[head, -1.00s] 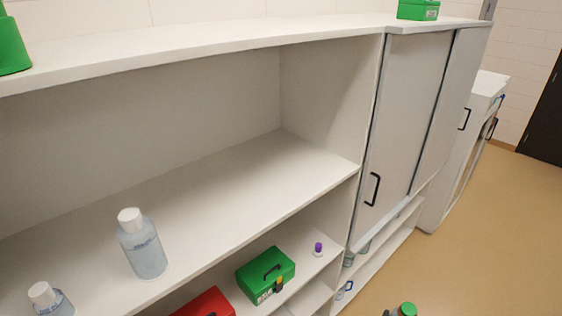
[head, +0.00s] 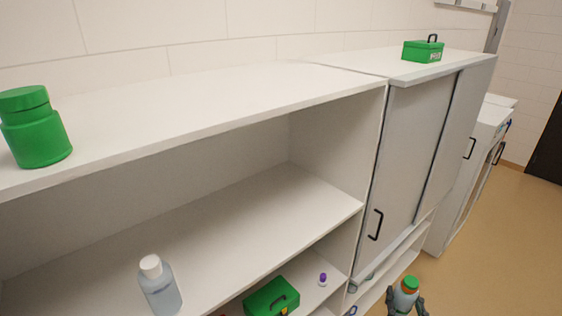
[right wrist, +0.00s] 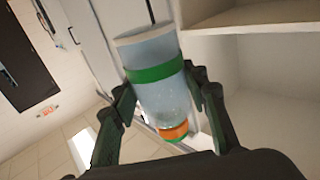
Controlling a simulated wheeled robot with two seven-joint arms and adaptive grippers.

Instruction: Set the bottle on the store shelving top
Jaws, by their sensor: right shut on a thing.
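My right gripper (head: 406,300) is at the bottom right of the head view, in front of the shelving and low over the floor side. It is shut on a clear bluish bottle with a green and orange cap (head: 410,283). In the right wrist view the bottle (right wrist: 158,85) sits between the two fingers, with a green band around it and its cap end toward the palm. The white shelving top (head: 200,100) runs across the head view, well above and left of the gripper. My left gripper is not in view.
A green jar (head: 36,135) stands at the left of the top, and a green box (head: 423,50) on the adjoining cabinet top. The top between them is clear. A clear bottle (head: 160,287), another green box (head: 271,298) and a purple-capped vial (head: 322,280) are on lower shelves.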

